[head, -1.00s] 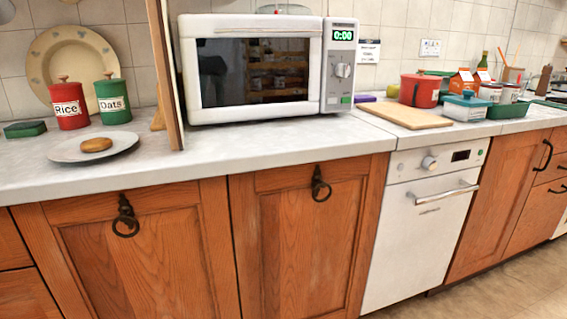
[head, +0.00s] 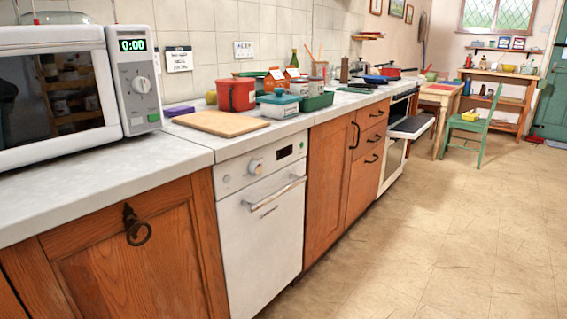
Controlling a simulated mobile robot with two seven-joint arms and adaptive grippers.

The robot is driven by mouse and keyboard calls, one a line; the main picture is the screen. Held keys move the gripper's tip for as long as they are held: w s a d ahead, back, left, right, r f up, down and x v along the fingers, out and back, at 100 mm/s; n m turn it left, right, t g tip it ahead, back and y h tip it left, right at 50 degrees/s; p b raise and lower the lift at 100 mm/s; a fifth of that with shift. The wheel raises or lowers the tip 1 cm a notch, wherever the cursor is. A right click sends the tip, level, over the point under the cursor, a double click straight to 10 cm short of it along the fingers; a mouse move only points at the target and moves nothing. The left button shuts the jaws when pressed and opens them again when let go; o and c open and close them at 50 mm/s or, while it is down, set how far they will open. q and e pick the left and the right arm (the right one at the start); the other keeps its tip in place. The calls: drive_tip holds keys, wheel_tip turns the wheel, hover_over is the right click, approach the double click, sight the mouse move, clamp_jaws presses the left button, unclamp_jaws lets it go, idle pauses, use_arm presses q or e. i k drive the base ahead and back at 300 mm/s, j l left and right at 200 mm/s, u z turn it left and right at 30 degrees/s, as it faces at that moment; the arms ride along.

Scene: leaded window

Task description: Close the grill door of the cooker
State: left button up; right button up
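The white cooker (head: 392,168) stands at the far end of the counter run in the head view, past the wooden drawers. Its grill door (head: 411,126) is a dark panel hinged down, sticking out roughly level from the upper front of the cooker into the room. A blue pan and a red pot (head: 390,73) are on or near the hob above it. The cooker is some way off from me. Neither of my grippers shows in the head view.
A white dishwasher (head: 262,225) and wooden cupboards line the left. A green chair (head: 478,128) and wooden table (head: 446,95) stand just beyond the cooker. A microwave (head: 55,90) is on the counter. The tiled floor (head: 420,240) on the right is clear.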

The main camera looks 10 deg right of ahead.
sight(412, 130)
drive_tip(key=i+l+z, duration=0.2)
drive_tip(key=z, duration=0.25)
drive_tip(key=i+z, duration=0.75)
drive_tip(key=z, duration=0.2)
drive_tip(key=i+z, duration=0.1)
drive_tip(key=i, duration=0.75)
drive_tip(key=i+z, duration=0.1)
drive_tip(key=i, duration=1.55)
drive_tip(key=i+j+z, duration=0.15)
drive_tip(key=i, duration=0.65)
drive_tip(key=i+l+z, duration=0.1)
drive_tip(key=i+z, duration=0.6)
drive_tip(key=i, duration=0.2)
drive_tip(key=i+j+z, duration=0.15)
drive_tip(key=i+z, duration=0.25)
drive_tip(key=i+l+u, duration=0.2)
drive_tip(key=i, duration=0.25)
drive_tip(key=i+l+u, duration=0.2)
drive_tip(key=i, duration=0.3)
drive_tip(key=u, duration=1.8)
